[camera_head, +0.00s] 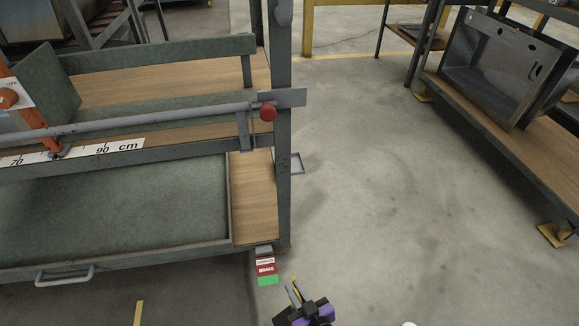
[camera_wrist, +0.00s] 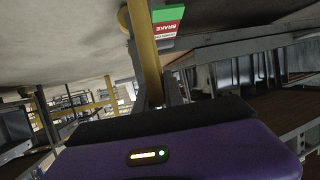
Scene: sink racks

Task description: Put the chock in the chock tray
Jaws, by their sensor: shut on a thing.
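My gripper (camera_head: 294,290) is at the bottom middle of the head view, low over the floor in front of the rack's right corner. It is shut on a narrow yellow piece, which I take to be the chock (camera_wrist: 146,55). In the wrist view this piece stretches up from between the grey fingers, and its full shape is hard to make out. A small shallow grey tray, apparently the chock tray (camera_head: 296,163), lies on the floor just right of the rack's post. It looks empty and is well apart from my gripper.
The rack (camera_head: 283,150) with its wooden shelves stands at the left. A red and green brake marker (camera_head: 267,270) is at its near corner, close to my gripper. A second rack with a steel sink (camera_head: 495,70) stands at the right.

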